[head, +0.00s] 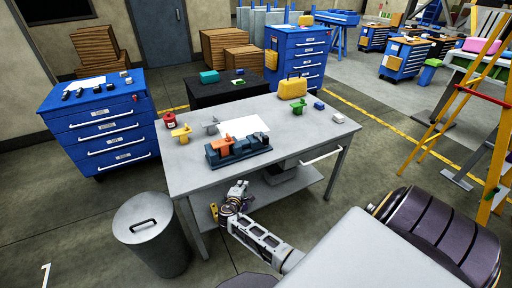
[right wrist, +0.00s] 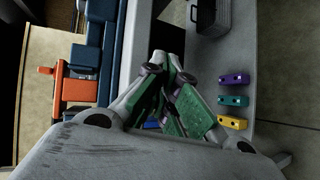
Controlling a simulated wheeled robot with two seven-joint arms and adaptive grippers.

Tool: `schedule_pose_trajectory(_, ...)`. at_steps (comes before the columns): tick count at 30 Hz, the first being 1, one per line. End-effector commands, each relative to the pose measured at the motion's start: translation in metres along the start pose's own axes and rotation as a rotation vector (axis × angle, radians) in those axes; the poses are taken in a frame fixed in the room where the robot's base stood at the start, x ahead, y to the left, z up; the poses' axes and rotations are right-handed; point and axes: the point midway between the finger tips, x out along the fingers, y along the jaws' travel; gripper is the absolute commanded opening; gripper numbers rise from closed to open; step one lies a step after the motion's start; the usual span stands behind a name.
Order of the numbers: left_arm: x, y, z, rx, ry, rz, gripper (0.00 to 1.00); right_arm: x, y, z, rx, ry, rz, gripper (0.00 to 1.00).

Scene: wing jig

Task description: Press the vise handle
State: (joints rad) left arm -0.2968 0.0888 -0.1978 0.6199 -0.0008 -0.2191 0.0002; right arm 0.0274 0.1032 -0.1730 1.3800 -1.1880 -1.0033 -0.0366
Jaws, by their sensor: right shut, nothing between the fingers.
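The blue vise (head: 238,150) sits near the front edge of the grey workbench (head: 185,178), with orange parts (head: 220,152) at its left end. In the right wrist view the vise (right wrist: 97,50) is at upper left, with an orange bar-shaped part (right wrist: 75,88) on it. I cannot tell for sure which part is the handle. My right gripper (head: 238,188) is in front of the bench edge, apart from the vise. It also shows in the right wrist view (right wrist: 172,65), fingers shut and empty. My left gripper is not in view.
A yellow toolbox (head: 292,88), a white sheet (head: 244,126) and small coloured parts are on the bench. A lower shelf (head: 300,190) is under it. A metal bin (head: 150,235) stands at the front left, a blue drawer cabinet (head: 105,130) behind it.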

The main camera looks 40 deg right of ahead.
Motion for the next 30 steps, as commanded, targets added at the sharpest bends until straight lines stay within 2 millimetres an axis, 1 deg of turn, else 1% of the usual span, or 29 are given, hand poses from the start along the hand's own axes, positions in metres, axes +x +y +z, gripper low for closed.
schedule_pose_trajectory(1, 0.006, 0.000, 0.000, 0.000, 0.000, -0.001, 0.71, 0.001, 0.020, -0.003, 0.009, -0.013, 0.046, 0.00)
schedule_pose_trajectory(3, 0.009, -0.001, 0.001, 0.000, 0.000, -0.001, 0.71, -0.001, 0.048, -0.003, 0.017, -0.036, 0.110, 0.00)
schedule_pose_trajectory(6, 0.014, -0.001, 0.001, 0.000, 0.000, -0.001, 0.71, -0.005, 0.085, -0.003, 0.033, -0.068, 0.191, 0.00)
schedule_pose_trajectory(9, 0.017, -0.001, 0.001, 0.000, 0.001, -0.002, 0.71, -0.010, 0.113, 0.000, 0.047, -0.096, 0.254, 0.00)
schedule_pose_trajectory(12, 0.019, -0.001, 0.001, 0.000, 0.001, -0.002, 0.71, -0.014, 0.132, 0.002, 0.057, -0.116, 0.296, 0.00)
schedule_pose_trajectory(15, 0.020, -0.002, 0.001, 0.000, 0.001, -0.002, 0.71, -0.017, 0.142, 0.003, 0.064, -0.127, 0.319, 0.00)
schedule_pose_trajectory(17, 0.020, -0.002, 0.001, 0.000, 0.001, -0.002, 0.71, -0.017, 0.145, 0.004, 0.065, -0.130, 0.324, 0.00)
schedule_pose_trajectory(30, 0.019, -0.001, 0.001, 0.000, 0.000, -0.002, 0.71, -0.018, 0.145, 0.004, 0.065, -0.130, 0.325, 0.00)
